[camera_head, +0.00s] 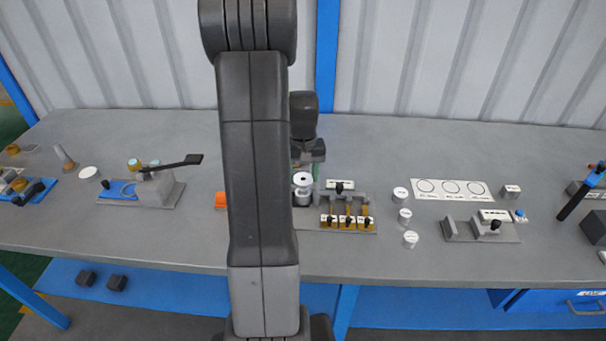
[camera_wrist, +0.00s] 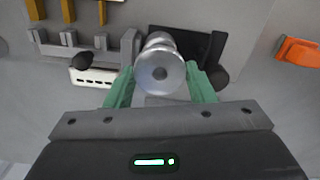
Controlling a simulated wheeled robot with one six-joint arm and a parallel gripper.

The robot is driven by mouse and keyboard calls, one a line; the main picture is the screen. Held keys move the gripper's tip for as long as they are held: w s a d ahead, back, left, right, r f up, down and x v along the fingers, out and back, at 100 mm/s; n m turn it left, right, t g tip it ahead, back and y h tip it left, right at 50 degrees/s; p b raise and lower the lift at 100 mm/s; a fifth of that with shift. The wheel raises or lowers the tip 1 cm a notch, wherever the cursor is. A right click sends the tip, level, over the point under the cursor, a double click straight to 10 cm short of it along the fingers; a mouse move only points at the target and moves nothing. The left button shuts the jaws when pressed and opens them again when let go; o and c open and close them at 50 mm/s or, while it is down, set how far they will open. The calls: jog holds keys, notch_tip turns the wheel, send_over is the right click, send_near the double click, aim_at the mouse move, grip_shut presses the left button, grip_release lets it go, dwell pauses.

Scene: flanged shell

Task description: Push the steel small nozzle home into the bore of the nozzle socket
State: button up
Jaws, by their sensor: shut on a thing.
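A grey cylinder (camera_head: 302,198), which looks like the nozzle socket, stands directly below the nozzle. The bore is hidden, so I cannot tell how deep the nozzle sits.
A fixture with levers and labels (camera_head: 347,212) stands close to the right of the nozzle. An orange block (camera_head: 221,200) lies left of my arm; it also shows in the wrist view (camera_wrist: 297,52). Several white discs stand farther right. The bench front (camera_head: 150,245) is clear.

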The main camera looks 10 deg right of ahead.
jog(key=shift+f+b, duration=0.65)
jog(key=shift+f, duration=0.25)
jog(key=shift+r, duration=0.15)
jog(key=shift+r+p, duration=0.55)
jog(key=shift+r, duration=0.05)
jog(key=shift+f+b, duration=0.55)
jog(key=shift+f, duration=0.15)
dwell(0.9)
jog(key=o, duration=1.1)
jog(key=shift+c, duration=0.2)
jog(key=shift+o, duration=0.8)
jog(key=shift+d, duration=0.2)
jog(key=shift+a, duration=0.1)
